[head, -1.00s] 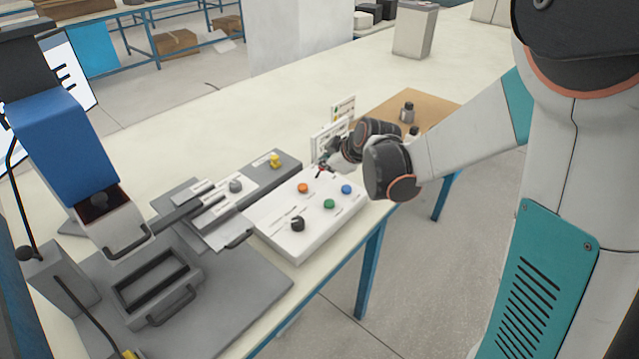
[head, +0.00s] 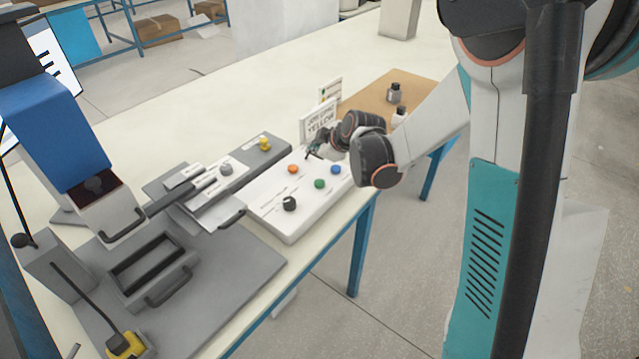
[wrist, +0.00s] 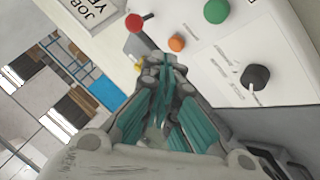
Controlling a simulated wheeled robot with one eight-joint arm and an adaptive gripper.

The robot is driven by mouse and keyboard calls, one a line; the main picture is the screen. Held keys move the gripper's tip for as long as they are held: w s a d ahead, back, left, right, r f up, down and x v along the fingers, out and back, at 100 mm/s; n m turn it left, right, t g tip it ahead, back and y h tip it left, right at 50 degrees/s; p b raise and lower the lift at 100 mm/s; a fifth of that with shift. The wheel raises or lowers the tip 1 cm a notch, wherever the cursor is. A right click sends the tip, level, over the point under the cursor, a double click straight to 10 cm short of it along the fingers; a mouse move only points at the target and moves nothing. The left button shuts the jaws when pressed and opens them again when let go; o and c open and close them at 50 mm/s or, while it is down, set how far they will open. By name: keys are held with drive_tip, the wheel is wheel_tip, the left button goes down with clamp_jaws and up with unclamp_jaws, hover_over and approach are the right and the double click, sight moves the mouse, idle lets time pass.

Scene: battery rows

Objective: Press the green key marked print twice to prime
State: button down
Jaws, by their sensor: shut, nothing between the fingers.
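The green key (head: 319,183) is a round button on the white control panel (head: 270,218), between the black knob (head: 289,203) and the blue button (head: 336,170). In the wrist view the green key (wrist: 216,11) is at the top edge, its label too small to read. My gripper (head: 313,153) is over the panel's far edge, beyond the orange button (head: 293,169) and apart from the green key. In the wrist view my gripper (wrist: 163,62) has its teal-padded fingers together, empty, pointing toward the orange button (wrist: 176,43) and a red-tipped lever (wrist: 134,22).
A grey fixture with a yellow knob (head: 264,144) is left of the panel. A blue-headed machine (head: 55,135) stands farther left. Small bottles stand on a brown board (head: 370,98).

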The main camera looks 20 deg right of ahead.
sight(317, 184)
drive_tip(key=shift+f+b, duration=2.75)
drive_tip(key=shift+f, duration=1.25)
drive_tip(key=shift+f+b, duration=0.35)
drive_tip(key=shift+b, duration=0.05)
drive_tip(key=shift+f+b, duration=0.5)
drive_tip(key=shift+f, duration=0.05)
drive_tip(key=shift+r, duration=0.1)
drive_tip(key=shift+r+p, duration=0.65)
drive_tip(key=shift+r, duration=0.25)
drive_tip(key=shift+r+p, duration=1.75)
drive_tip(key=shift+r, duration=0.8)
